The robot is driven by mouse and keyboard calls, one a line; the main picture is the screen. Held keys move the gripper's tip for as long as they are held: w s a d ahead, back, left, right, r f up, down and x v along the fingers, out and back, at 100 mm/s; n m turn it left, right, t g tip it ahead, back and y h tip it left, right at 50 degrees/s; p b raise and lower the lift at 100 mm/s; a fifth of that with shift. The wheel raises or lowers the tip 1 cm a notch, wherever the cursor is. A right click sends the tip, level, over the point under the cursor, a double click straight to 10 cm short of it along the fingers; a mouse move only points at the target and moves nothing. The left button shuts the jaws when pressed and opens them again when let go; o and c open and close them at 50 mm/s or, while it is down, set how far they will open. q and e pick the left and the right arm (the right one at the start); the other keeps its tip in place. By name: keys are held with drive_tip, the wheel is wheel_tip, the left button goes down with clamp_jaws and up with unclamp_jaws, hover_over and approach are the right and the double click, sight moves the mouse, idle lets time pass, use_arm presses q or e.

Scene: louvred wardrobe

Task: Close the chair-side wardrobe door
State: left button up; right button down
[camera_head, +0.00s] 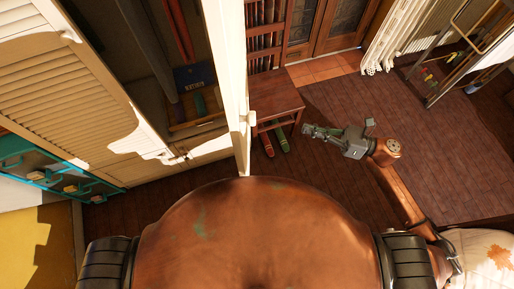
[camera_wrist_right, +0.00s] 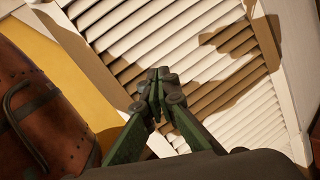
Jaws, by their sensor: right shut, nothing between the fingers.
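The white wardrobe stands at the left in the head view. Its chair-side door (camera_head: 235,85) is open, swung out and seen nearly edge-on. A white louvred panel, which looks like this door's face (camera_wrist_right: 235,95), fills much of the right wrist view. My right gripper (camera_head: 306,130) is to the right of the door, apart from it in the head view. Its fingers (camera_wrist_right: 157,92) are together and empty in front of the louvres; I cannot tell whether they touch. The wooden chair (camera_head: 275,97) stands just beyond the door. My left gripper is out of view.
The wardrobe's other louvred door (camera_head: 65,100) looks closed. Hanging clothes and a blue box (camera_head: 194,76) show inside the open side. A teal drawer unit (camera_head: 60,175) is at the left. Dark wooden floor (camera_head: 440,150) is clear right of my right gripper. A rack (camera_head: 465,50) stands at the far right.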

drive_tip(key=s+a+r+n+g, duration=0.3)
drive_tip(key=s+a+n+g, duration=0.15)
drive_tip(key=s+n, duration=0.3)
drive_tip(key=a+p, duration=0.3)
drive_tip(key=a, duration=1)
drive_tip(key=shift+s+m, duration=0.15)
drive_tip(key=shift+m, duration=0.2)
drive_tip(key=shift+g, duration=0.25)
